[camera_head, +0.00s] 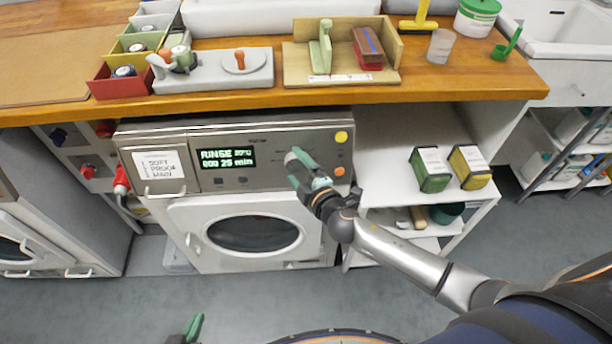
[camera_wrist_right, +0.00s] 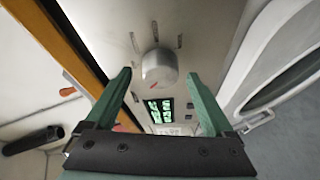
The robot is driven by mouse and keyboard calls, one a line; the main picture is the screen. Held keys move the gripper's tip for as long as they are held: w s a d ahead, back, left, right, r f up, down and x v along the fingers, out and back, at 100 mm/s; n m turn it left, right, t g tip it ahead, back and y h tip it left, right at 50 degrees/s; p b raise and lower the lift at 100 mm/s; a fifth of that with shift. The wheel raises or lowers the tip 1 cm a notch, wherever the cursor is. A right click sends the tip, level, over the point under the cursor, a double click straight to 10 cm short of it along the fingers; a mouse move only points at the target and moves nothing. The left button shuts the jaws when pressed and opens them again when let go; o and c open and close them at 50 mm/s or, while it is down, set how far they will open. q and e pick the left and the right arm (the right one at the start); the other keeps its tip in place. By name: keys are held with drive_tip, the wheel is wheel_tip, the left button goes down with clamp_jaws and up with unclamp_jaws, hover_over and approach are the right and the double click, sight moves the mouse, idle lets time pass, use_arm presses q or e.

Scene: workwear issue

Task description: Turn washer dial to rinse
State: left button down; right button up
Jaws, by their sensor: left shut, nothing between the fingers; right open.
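The washer (camera_head: 250,235) stands under the wooden counter. Its display (camera_head: 228,158) shows "RINSE" on the top line and "25 min" below. The dial is hidden behind my right gripper in the head view. In the right wrist view the dial (camera_wrist_right: 160,66) is a round silver knob with a red mark and several dark ticks around it. My right gripper (camera_head: 295,157) is open at the washer panel; its fingertips (camera_wrist_right: 158,75) lie on either side of the dial, with gaps visible. My left gripper (camera_head: 192,326) is shut and empty, low at the bottom edge of the head view.
A yellow button (camera_head: 341,137) and an orange button (camera_head: 339,171) sit right of the dial area. A labelled detergent drawer (camera_head: 160,170) is at the panel's left. The counter edge (camera_head: 300,97) overhangs above. A shelf with green (camera_head: 430,172) and yellow (camera_head: 470,168) boxes stands right.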

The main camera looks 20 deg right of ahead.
drive_tip(key=v, duration=1.2)
drive_tip(key=s+f+m+g+p, duration=0.5)
drive_tip(key=s+m+p, duration=0.3)
drive_tip(key=s+m, duration=0.5)
drive_tip(key=shift+s+a+f+m, duration=0.25)
drive_tip(key=shift+a+f+m, duration=0.15)
drive_tip(key=shift+f, duration=0.2)
drive_tip(key=shift+g, duration=0.3)
